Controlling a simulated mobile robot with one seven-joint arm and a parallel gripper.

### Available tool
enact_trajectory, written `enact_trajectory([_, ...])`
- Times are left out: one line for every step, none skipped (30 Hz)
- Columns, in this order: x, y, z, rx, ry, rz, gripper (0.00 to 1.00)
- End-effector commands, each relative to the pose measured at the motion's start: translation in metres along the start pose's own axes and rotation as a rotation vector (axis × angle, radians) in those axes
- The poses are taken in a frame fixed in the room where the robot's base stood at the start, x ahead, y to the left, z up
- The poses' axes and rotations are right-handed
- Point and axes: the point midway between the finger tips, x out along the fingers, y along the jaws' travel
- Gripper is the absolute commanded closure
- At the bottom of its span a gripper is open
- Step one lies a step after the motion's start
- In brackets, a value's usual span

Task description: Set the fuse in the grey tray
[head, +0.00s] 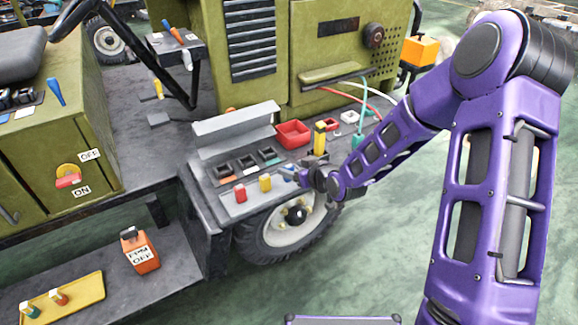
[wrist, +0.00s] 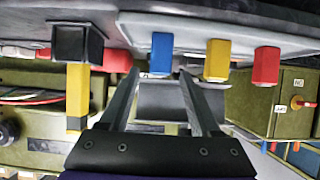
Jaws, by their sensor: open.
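Three small fuse-like blocks stand in a row on the light grey strip at the front of the open fuse box (head: 208,170): red (head: 240,193), yellow (head: 265,183) and blue (head: 287,174). My gripper (head: 303,177) is open at the right end of this row, close to the blue block. In the wrist view, which looks upside down, the blue block (wrist: 162,52) shows between my open fingertips (wrist: 160,73). The yellow block (wrist: 218,58) and red block (wrist: 266,65) are beside them. Contact cannot be told.
The box's grey lid (head: 235,124) stands raised behind dark sockets. A red tray (head: 293,134) and a yellow-and-black post (head: 320,138) stand near my gripper; the post (wrist: 78,90) shows in the wrist view. A yellow tray (head: 85,293) lies on the lower shelf.

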Motion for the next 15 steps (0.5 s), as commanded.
enact_trajectory([-0.013,0.001,-0.002,-0.002,0.0,0.003,0.36])
enact_trajectory([-0.021,0.001,-0.002,-0.002,0.001,0.003,0.36])
enact_trajectory([-0.03,0.001,-0.002,-0.001,0.001,0.003,0.36])
enact_trajectory([-0.036,0.001,-0.002,-0.001,0.0,0.004,0.36])
enact_trajectory([-0.043,0.001,-0.002,-0.001,0.0,0.003,0.36])
enact_trajectory([-0.051,0.001,-0.002,-0.002,0.0,0.004,0.36])
enact_trajectory([-0.057,0.002,-0.002,0.0,0.0,0.004,0.36])
enact_trajectory([-0.062,0.001,-0.002,-0.001,0.001,0.003,0.36])
enact_trajectory([-0.069,0.001,-0.001,-0.001,0.001,0.003,0.36])
enact_trajectory([-0.073,0.001,-0.002,-0.001,0.001,0.004,0.36])
enact_trajectory([-0.077,0.001,-0.001,-0.001,0.0,0.003,0.36])
enact_trajectory([-0.082,0.001,-0.001,-0.001,0.001,0.002,0.36])
enact_trajectory([-0.084,0.001,-0.001,0.0,0.0,0.002,0.36])
enact_trajectory([-0.087,0.001,-0.001,0.0,0.0,0.002,0.36])
enact_trajectory([-0.089,0.001,0.0,0.0,0.0,0.002,0.36])
